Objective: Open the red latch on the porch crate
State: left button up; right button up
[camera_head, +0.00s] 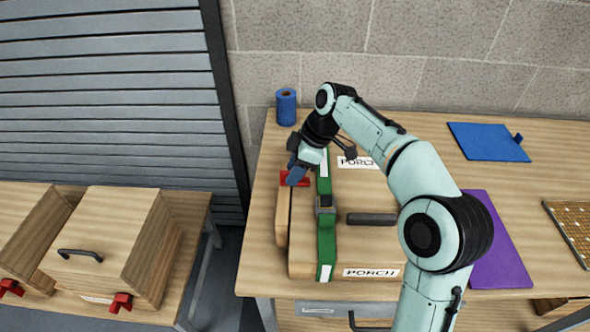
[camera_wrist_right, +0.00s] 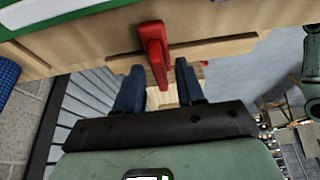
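The wooden porch crate (camera_head: 345,248) lies on the table, with PORCH labels, a dark handle and a green strap across it. Its red latch (camera_head: 291,174) is at the left edge, partly hidden by my right gripper (camera_head: 296,176). In the right wrist view the red latch (camera_wrist_right: 153,45) stands out from the wood, between and just beyond the blue fingertips of my right gripper (camera_wrist_right: 159,68). The fingers are apart, with gaps showing beside the latch; I cannot tell whether either touches it. My left gripper is not in view.
A blue roll (camera_head: 286,106) stands behind the crate near the wall. A blue panel (camera_head: 488,142), a purple mat (camera_head: 497,250) and an orange mosaic tray (camera_head: 575,228) lie to the right. More wooden crates (camera_head: 110,240) with red latches stand on a separate table at left, across a gap.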

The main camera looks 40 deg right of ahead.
grip_shut()
